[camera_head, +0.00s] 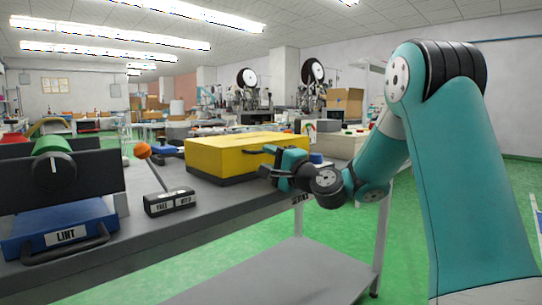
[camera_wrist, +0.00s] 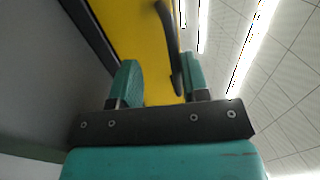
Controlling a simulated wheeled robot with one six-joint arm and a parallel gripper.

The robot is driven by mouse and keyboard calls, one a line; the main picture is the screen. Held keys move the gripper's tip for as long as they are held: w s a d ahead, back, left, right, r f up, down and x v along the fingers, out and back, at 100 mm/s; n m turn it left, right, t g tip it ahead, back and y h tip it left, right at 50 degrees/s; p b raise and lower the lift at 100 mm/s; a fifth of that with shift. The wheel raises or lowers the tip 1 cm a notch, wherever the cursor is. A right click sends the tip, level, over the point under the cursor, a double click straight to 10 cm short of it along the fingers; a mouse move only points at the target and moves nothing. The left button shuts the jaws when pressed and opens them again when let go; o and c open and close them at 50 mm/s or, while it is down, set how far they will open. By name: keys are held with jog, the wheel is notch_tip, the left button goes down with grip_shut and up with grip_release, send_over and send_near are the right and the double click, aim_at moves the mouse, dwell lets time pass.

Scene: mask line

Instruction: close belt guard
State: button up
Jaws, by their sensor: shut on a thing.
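The yellow belt guard (camera_head: 215,158) is a box-shaped cover on the grey bench, lying over a dark base (camera_head: 212,179). It looks about level; I cannot tell whether a gap remains under it. Its dark handle (camera_head: 258,150) is on the front face. My gripper (camera_head: 292,160) is at the right part of that face, shut on the handle, and hides part of it. In the wrist view the guard (camera_wrist: 130,30) fills the upper middle, and the black handle (camera_wrist: 167,45) runs down between the two teal fingers of my gripper (camera_wrist: 162,80).
Left of the guard, a lever with an orange knob (camera_head: 142,151) rises from a block marked FREE and FEED (camera_head: 170,201). A blue LINT drawer (camera_head: 62,228) and a black panel with a dial (camera_head: 56,177) are further left. Green floor lies in front of the bench.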

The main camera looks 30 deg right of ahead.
dwell(0.4)
jog(key=b+v, duration=1.4)
jog(key=v, duration=0.3)
jog(key=shift+s, duration=0.2)
